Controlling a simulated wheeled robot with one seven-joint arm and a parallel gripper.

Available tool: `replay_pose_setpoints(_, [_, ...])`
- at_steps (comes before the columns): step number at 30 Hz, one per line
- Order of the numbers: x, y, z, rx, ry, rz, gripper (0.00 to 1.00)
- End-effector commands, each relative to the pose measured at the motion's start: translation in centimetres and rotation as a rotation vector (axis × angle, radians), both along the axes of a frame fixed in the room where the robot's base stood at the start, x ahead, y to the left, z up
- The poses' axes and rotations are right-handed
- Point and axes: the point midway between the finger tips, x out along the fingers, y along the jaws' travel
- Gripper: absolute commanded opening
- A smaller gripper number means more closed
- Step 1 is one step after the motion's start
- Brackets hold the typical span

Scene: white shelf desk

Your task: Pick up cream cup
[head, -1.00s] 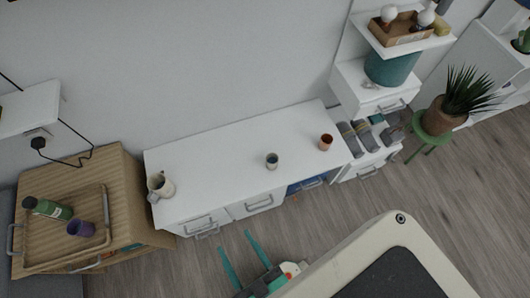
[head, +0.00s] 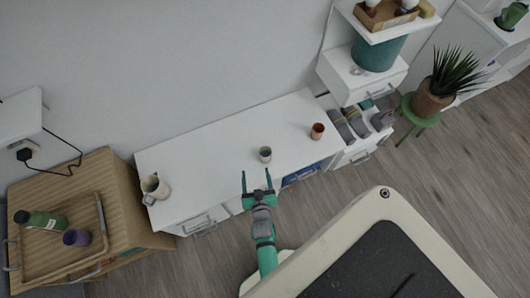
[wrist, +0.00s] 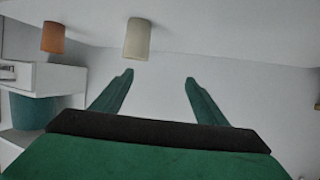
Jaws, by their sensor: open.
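In the wrist view, which looks upside down, the cream cup (wrist: 137,38) lies beyond the fingertips (wrist: 159,77). It is nearer the left finger's line than the middle of the gap, and no contact shows.
An orange-brown cup (head: 317,132) stands to the right on the desk, and a cream jug (head: 154,188) at the left end. Desk top between jug and cream cup is clear. A potted plant (head: 434,95) stands on a green stool at right.

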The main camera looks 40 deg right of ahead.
Motion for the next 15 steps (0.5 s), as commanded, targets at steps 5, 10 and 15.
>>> replay_pose_setpoints(5, [2.5, -5.2, -1.9, 0.005, 0.015, -0.071, 0.67])
replay_pose_setpoints(10, [3.4, -7.2, -2.6, 0.009, 0.023, -0.096, 0.67])
replay_pose_setpoints(15, [4.8, -8.4, -3.3, 0.010, 0.023, -0.099, 0.67])
